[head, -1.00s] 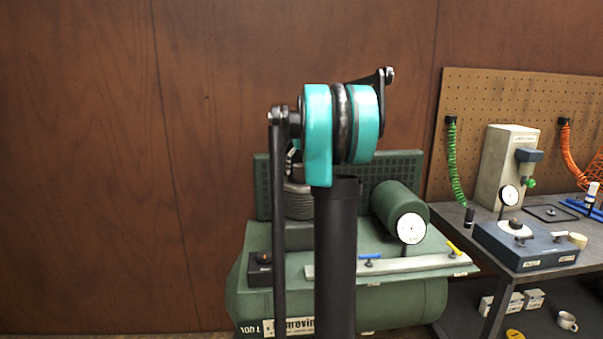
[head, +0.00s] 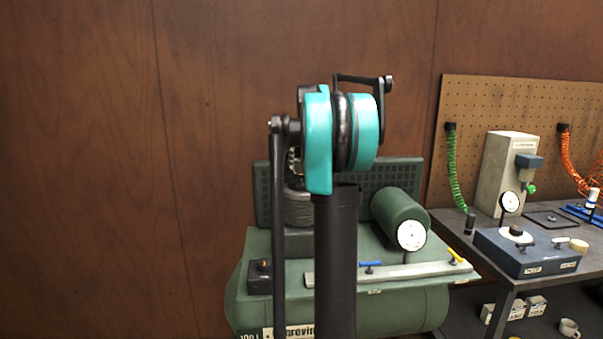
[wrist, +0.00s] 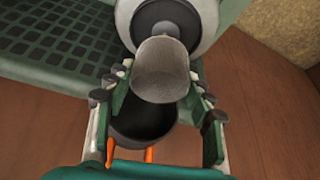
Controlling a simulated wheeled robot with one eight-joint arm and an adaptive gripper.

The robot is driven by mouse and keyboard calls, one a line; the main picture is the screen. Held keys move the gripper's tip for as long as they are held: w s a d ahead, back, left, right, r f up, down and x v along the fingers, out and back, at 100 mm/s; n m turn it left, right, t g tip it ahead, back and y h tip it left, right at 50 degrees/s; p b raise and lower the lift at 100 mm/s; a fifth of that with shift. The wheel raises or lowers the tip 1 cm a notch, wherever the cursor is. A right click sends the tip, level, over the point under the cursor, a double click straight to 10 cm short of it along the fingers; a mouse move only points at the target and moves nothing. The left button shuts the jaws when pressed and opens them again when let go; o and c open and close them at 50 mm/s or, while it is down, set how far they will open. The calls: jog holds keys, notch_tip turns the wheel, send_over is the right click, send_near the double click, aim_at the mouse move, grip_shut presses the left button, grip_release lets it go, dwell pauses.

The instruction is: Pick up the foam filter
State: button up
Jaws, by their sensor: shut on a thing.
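In the wrist view my gripper (wrist: 158,90) has its two fingers on either side of a grey, rounded cylinder, which looks like the foam filter (wrist: 160,70). The gripper is shut on it. Beyond the filter is a pale round housing (wrist: 204,22) with a dark opening. The filter overlaps the opening in the picture; I cannot tell whether it is fully clear of it. In the head view my own arm hides the gripper and the filter.
A green compressor (head: 390,312) stands ahead, with a green motor cylinder (head: 398,207), a gauge (head: 411,235) and a dark grille (head: 400,172) on it. A workbench (head: 470,246) with a blue box (head: 530,255) is at the right. The wooden wall at left is bare.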

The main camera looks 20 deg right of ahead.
notch_tip(320, 180, up, 15)
jog(key=shift+r, duration=0.15)
